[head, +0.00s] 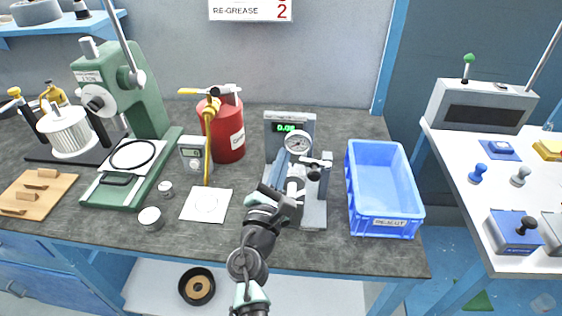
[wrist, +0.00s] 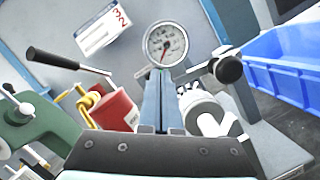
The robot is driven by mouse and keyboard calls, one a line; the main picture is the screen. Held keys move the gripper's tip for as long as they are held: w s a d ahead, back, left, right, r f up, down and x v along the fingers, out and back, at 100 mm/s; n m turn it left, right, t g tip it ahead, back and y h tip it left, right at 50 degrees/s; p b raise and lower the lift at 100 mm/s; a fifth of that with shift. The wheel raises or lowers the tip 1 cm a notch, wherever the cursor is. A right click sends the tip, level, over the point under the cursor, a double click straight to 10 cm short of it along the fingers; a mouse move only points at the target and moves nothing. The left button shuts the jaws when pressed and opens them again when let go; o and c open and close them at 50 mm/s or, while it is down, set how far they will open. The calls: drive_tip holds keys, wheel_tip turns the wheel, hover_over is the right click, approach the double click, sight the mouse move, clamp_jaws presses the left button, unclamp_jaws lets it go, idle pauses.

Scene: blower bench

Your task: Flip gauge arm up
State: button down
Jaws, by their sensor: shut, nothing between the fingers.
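The gauge fixture (head: 314,205) stands upright on the bench, with a green digital readout (head: 287,127) at its back. Its round dial gauge (head: 298,144) has a white face and red marks, and it also shows in the wrist view (wrist: 166,45). A short arm with a black knob (wrist: 228,68) reaches right from beside the dial. A pale cylinder (wrist: 203,108) sits below it. My gripper (head: 284,194) is at the fixture's front left. In the wrist view its fingers (wrist: 160,74) are together and empty, their tips appearing just below the dial; contact cannot be told.
A blue crate (head: 385,185) stands close on the fixture's right. A red canister (head: 222,135) is behind left, with a small grey meter (head: 194,154) and a white card (head: 206,204) nearer. A green press (head: 130,120) stands farther left. Bare bench lies in front of the card.

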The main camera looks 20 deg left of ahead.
sight(307, 138)
drive_tip(key=r+m+p, duration=0.1)
drive_tip(key=d+r+m+p, duration=0.1)
drive_tip(key=m, duration=0.1)
drive_tip(key=r+m+h+p, duration=0.1)
drive_tip(key=r+m, duration=0.1)
drive_tip(key=shift+w+d+g, duration=0.2)
drive_tip(key=shift+d+g, duration=0.1)
drive_tip(key=d+r+m+p, duration=0.1)
drive_tip(key=d+m+p, duration=0.1)
drive_tip(key=m, duration=0.1)
drive_tip(key=d+r+m+g+p, duration=0.1)
drive_tip(key=m, duration=0.1)
drive_tip(key=shift+w+r+h+p, duration=0.3)
drive_tip(key=shift+w+h, duration=0.1)
drive_tip(key=w+d+m+g+p, duration=0.1)
drive_tip(key=w+d+m+p, duration=0.1)
drive_tip(key=d+m+p, duration=0.4)
drive_tip(key=shift+d+r+g+p, duration=0.15)
drive_tip(key=shift+r+g+p, duration=0.15)
drive_tip(key=shift+p, duration=0.15)
drive_tip(key=shift+s, duration=0.15)
